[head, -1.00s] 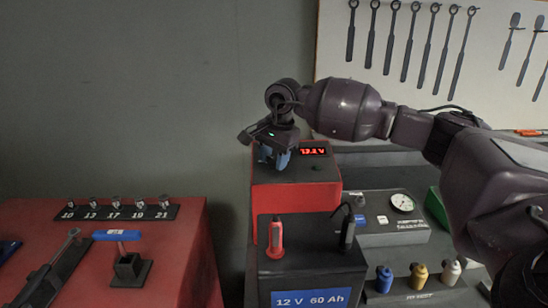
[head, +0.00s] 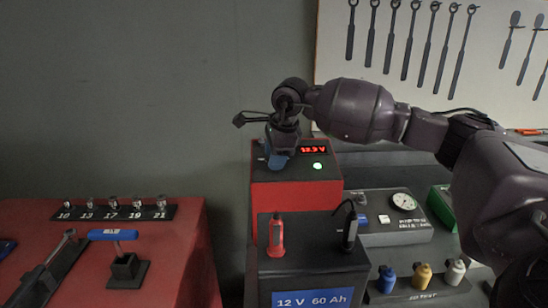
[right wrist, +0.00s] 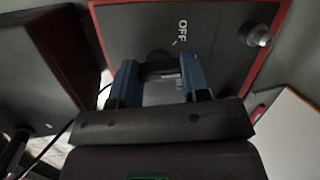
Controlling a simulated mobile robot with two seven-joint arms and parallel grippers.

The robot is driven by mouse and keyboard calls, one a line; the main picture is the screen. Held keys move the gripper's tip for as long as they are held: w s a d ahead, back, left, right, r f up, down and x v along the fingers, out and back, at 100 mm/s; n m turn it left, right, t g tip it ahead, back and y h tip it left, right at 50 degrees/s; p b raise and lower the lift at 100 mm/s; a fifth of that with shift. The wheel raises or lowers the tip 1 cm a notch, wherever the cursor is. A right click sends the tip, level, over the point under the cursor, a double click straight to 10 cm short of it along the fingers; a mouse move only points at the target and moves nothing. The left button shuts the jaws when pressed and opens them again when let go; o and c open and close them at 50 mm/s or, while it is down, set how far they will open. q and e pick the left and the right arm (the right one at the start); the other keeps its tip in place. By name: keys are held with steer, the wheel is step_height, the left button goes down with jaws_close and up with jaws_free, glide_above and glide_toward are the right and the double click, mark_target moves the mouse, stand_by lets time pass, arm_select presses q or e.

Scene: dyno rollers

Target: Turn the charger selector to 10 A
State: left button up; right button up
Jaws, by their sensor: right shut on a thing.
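The red charger (head: 296,192) stands behind the battery in the head view. Its red display (head: 314,150) is lit with a voltage, last digits hard to read, and a green lamp (head: 318,166) glows on its top. My right gripper (head: 277,161) points down onto the charger's top and hides the selector there. In the right wrist view its blue fingers (right wrist: 163,82) are shut on the dark selector knob (right wrist: 160,70). An OFF mark (right wrist: 183,32) shows beyond the knob; another label between the fingers is unreadable. My left gripper is not in view.
The black 12 V 60 Ah battery (head: 312,258), with red and black clamps on top, stands in front of the charger. A panel with a gauge (head: 403,202) is to the right. A red bench (head: 185,250) with sockets and tools is at left.

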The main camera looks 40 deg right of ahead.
steer(key=m, duration=0.2)
steer(key=shift+m+t, duration=0.3)
steer(key=shift+m, duration=0.1)
steer(key=m+b, duration=0.1)
steer(key=m, duration=0.1)
steer(key=shift+m+h, duration=0.3)
steer(key=shift+m, duration=0.1)
steer(key=m, duration=0.3)
steer(key=shift+s+t+h, duration=0.1)
steer(key=shift+t+h, duration=0.2)
steer(key=shift+t, duration=0.1)
steer(key=shift+m+b, duration=0.35)
steer(key=shift+m, duration=0.45)
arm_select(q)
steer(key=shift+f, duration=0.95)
arm_select(e)
steer(key=shift+r+m+h, duration=0.1)
steer(key=shift+m+h, duration=0.2)
steer(key=shift+m, duration=0.5)
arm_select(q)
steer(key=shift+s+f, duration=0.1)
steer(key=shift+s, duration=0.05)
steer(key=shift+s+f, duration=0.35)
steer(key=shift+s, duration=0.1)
arm_select(e)
steer(key=o, duration=0.9)
